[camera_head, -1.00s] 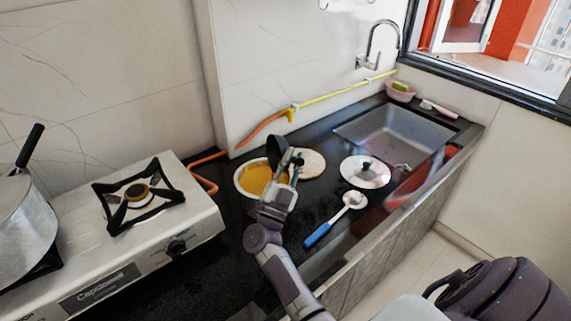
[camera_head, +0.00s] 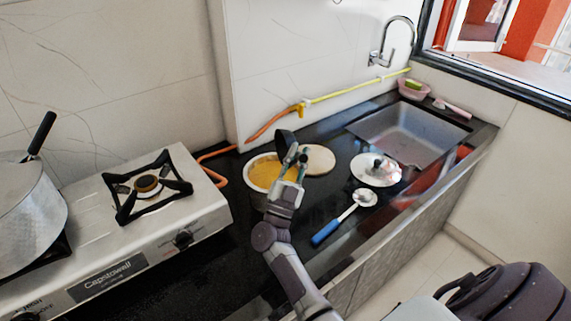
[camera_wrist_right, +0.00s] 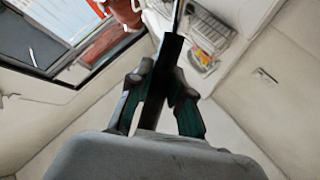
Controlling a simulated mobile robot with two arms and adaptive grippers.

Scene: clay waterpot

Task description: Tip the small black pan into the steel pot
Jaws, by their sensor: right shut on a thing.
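My right gripper (camera_head: 296,160) is shut on the handle of the small black pan (camera_head: 284,143). The pan is raised and tilted steeply on its side at the back edge of a light-rimmed round vessel with yellow contents (camera_head: 264,172). I cannot tell whether the pan touches it or holds anything. In the right wrist view the dark handle (camera_wrist_right: 152,107) runs between the fingers. My left gripper is not in view.
The stove (camera_head: 150,255) has an empty burner (camera_head: 147,185). A pale round disc (camera_head: 318,159), a steel lid (camera_head: 376,171) and a blue-handled ladle (camera_head: 345,217) lie right of the vessel. The sink (camera_head: 408,132) is beyond. A hose (camera_head: 340,92) runs along the wall.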

